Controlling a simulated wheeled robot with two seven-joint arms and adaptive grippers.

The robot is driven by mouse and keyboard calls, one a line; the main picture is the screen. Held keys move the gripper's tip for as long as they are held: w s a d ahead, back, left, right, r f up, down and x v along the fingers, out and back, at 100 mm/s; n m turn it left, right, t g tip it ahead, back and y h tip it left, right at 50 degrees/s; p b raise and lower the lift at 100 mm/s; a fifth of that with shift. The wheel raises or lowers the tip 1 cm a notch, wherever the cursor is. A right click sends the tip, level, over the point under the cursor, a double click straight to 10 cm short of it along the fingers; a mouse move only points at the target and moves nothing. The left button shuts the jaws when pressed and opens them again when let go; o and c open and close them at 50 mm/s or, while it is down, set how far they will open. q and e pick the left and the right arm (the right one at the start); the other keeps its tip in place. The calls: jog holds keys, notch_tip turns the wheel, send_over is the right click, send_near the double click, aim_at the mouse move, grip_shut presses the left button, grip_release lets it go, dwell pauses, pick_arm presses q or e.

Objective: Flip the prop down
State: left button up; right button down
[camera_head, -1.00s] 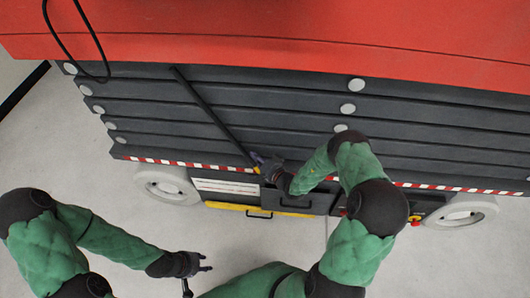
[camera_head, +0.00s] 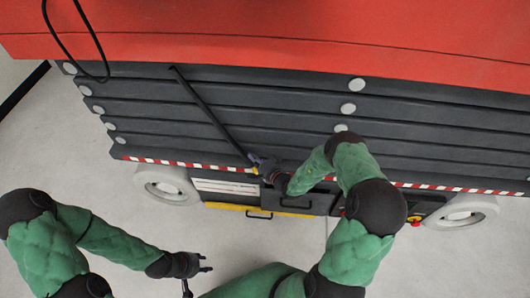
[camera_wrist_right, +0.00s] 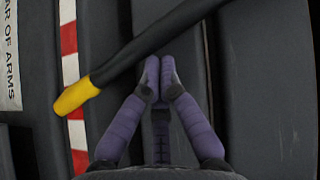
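The prop (camera_head: 212,115) is a long black bar slanting down across the dark folded panels of the red machine. In the right wrist view the prop (camera_wrist_right: 145,45) ends in a yellow tip (camera_wrist_right: 76,96) beside the red-and-white striped strip. My right gripper (camera_head: 258,160) is at the bar's lower end. In the right wrist view its purple fingers (camera_wrist_right: 160,66) are closed together with nothing visible between them. Their tips are at the bar's edge; contact is unclear. My left gripper (camera_head: 206,263) is over the floor, away from the prop, its fingers apart and empty.
The striped strip (camera_head: 433,187) runs along the lower edge of the panels. Below it are a black drawer-like box (camera_head: 311,204), a yellow bar (camera_head: 230,207) and white wheels (camera_head: 164,185). A black cable (camera_head: 53,37) hangs at upper left. Floor lies clear in front.

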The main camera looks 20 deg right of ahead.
jog(key=shift+w+a+f, duration=0.45)
jog(key=shift+a+f, duration=0.15)
jog(key=shift+a, duration=0.15)
jog(key=shift+w+a+f, duration=0.5)
jog(key=shift+a+f, duration=0.1)
jog(key=shift+a, duration=0.2)
jog(key=shift+w+a+f, duration=0.45)
jog(key=shift+a+f, duration=0.15)
jog(key=shift+a, duration=0.15)
dwell(4.3)
